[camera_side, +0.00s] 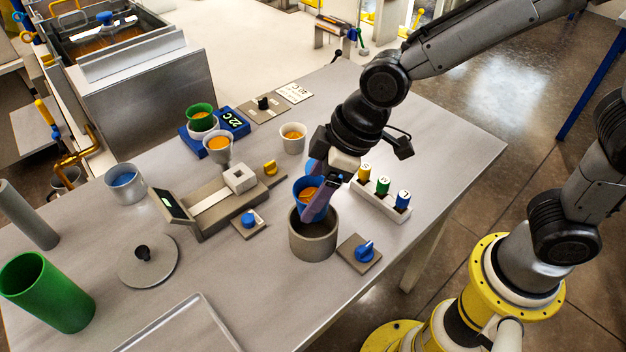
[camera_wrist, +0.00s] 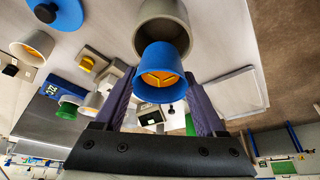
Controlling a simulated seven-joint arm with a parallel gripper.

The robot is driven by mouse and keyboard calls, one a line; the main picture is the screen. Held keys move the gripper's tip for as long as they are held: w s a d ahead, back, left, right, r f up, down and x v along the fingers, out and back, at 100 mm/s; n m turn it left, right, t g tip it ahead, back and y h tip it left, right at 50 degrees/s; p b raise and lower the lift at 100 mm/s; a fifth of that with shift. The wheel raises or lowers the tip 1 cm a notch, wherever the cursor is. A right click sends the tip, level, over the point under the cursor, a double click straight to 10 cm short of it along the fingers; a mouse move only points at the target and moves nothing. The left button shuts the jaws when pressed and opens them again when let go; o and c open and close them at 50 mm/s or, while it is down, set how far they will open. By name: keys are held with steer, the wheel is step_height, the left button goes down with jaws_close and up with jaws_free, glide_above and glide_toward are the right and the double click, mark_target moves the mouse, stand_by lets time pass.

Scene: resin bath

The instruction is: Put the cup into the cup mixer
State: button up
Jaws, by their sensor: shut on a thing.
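A blue cup (camera_side: 306,185) with orange contents is held between the purple fingers of my gripper (camera_side: 318,198), which is shut on it. It also shows in the wrist view (camera_wrist: 161,60), with my gripper's fingers (camera_wrist: 160,82) on either side. A grey round pot (camera_side: 313,242), which looks like the cup mixer, stands directly below the cup near the table's front right. The cup's lower part overlaps the pot's opening in the side view; I cannot tell how far it is inside. In the wrist view the pot (camera_wrist: 155,15) lies beyond the cup. The cup looks roughly upright.
A blue knob on a plate (camera_side: 363,252) stands right of the pot. A rack with yellow, green and blue bottles (camera_side: 381,199) is close behind right. A white cup (camera_side: 292,143), a scale (camera_side: 205,205), a lid (camera_side: 148,262) and a green cylinder (camera_side: 48,292) occupy the table elsewhere.

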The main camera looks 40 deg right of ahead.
steer(key=shift+f, duration=1.55)
steer(key=o, duration=1.3)
steer(key=shift+r, duration=0.1)
steer(key=v, duration=1.3)
steer(key=shift+s+d+r, duration=0.1)
steer(key=shift+d+r, duration=0.05)
steer(key=shift+r, duration=0.15)
